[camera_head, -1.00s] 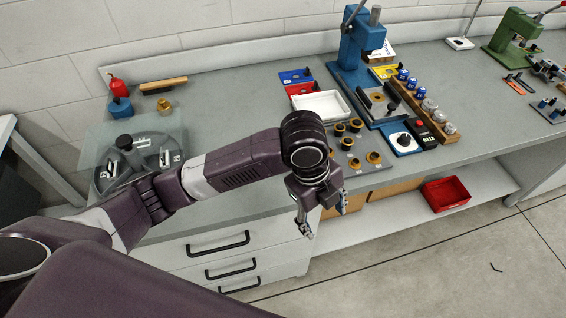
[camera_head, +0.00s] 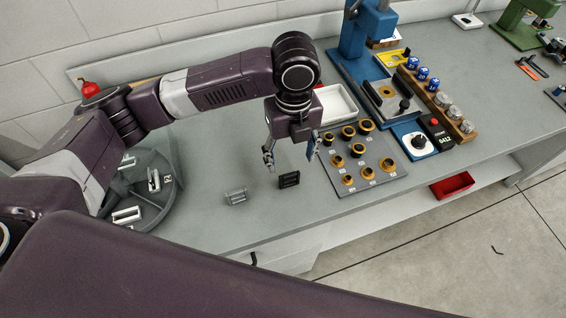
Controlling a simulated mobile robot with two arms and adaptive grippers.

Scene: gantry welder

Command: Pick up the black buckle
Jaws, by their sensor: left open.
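The black buckle (camera_head: 289,180) stands on the grey bench top near its front edge, in the head view. My left gripper (camera_head: 290,156) is open and empty, pointing down. In the picture its two fingers are just above the buckle, one to each side. The gap between fingertips and buckle is hard to judge. My right gripper is not in view.
A silver buckle-like part (camera_head: 236,197) lies just left of the black one. A grey plate (camera_head: 378,188) with several brass rings is close on the right. A round grey fixture (camera_head: 168,205) stands at left, a white tray (camera_head: 338,104) behind.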

